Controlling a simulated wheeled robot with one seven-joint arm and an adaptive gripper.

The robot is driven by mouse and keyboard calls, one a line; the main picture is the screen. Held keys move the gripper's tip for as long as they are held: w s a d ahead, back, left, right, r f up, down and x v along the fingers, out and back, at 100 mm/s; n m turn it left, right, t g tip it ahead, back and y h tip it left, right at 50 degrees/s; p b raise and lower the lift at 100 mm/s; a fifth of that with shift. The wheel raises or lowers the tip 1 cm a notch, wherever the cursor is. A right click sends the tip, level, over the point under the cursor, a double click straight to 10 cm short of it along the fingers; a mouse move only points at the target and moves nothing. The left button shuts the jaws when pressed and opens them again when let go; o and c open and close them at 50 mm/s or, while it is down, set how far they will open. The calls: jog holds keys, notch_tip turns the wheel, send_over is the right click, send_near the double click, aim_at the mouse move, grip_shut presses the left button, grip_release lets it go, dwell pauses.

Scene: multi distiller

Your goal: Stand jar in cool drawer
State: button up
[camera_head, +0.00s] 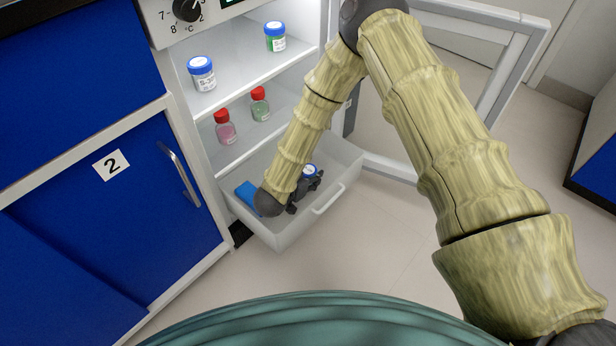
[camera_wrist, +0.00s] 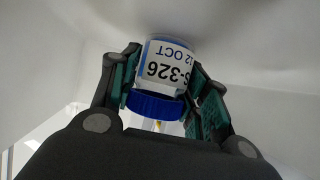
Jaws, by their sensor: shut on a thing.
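The jar (camera_wrist: 166,72) has a blue lid and a white label reading "S-326" and "12 OCT", upside down in the wrist view. My gripper (camera_wrist: 163,85) is shut on it, with a finger on each side. The drawer is translucent white with a front handle, at the bottom of the fridge. I cannot tell whether the jar's base touches the drawer floor.
A blue block (camera_head: 246,194) lies at the drawer's left. Above, the fridge shelves hold blue-lidded jars (camera_head: 202,75) and red-capped bottles (camera_head: 225,128). The fridge door (camera_head: 497,75) stands open at the right. A blue cabinet (camera_head: 110,220) marked 2 is at the left.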

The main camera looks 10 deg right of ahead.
jog(key=o, duration=1.1)
jog(key=shift+f, duration=0.1)
jog(key=shift+c, duration=0.2)
jog(key=shift+s+a+r+p, duration=0.3)
jog(key=shift+r+p, duration=0.05)
jog(key=shift+r, duration=0.1)
jog(key=p+v, duration=0.3)
jog(key=v, duration=0.2)
jog(key=shift+s+a+r, duration=0.2)
jog(key=shift+s+r, duration=0.05)
jog(key=shift+s+a, duration=0.25)
